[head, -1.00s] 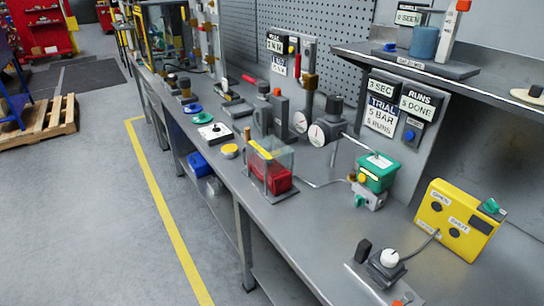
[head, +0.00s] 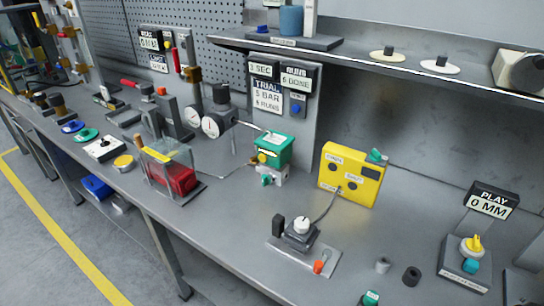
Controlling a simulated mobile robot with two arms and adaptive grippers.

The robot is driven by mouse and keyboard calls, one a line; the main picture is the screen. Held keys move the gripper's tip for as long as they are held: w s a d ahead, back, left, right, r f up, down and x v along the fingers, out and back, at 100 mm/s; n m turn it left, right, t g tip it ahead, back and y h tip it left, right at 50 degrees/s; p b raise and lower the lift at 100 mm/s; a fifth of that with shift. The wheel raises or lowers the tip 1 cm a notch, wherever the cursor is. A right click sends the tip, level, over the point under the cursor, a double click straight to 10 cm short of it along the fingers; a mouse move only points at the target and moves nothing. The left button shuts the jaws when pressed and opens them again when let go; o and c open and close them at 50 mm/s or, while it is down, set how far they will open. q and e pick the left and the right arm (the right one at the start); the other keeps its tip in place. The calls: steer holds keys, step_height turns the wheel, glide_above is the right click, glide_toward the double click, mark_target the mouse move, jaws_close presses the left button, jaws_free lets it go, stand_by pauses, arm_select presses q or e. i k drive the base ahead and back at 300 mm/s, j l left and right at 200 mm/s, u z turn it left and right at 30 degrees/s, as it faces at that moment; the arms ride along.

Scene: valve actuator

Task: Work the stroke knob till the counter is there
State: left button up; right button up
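Neither gripper shows. The counter board marked RUNS (head: 298,80) hangs on the back panel; its lower line reads like 5 or 6 DONE, too small to be sure. A TRIAL card (head: 268,97) beside it has BAR and RUNS lines; its numbers are hard to read. A white knob (head: 302,225) sits on a black block on a grey plate in the front middle, with an orange-tipped lever on the same plate. No readable label tells me which is the stroke knob.
A yellow box (head: 351,174) with two dark round lamps stands behind the white knob. A green-topped valve actuator (head: 273,150) is left of it. A PLAY sign (head: 491,201) reads 0 MM. Bare bench lies between the white knob and the bench's front edge.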

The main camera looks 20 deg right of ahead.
mark_target(266, 180)
steer(key=z, duration=0.55)
steer(key=i+j+z, duration=0.1)
steer(key=z, duration=0.35)
steer(key=j+z, duration=0.45)
steer(key=i+j+z, duration=0.1)
steer(key=z, duration=0.35)
steer(key=j+z, duration=0.3)
steer(key=z, duration=0.2)
steer(key=k+j+z, duration=0.1)
steer(key=j+z, duration=0.15)
steer(key=z, duration=0.2)
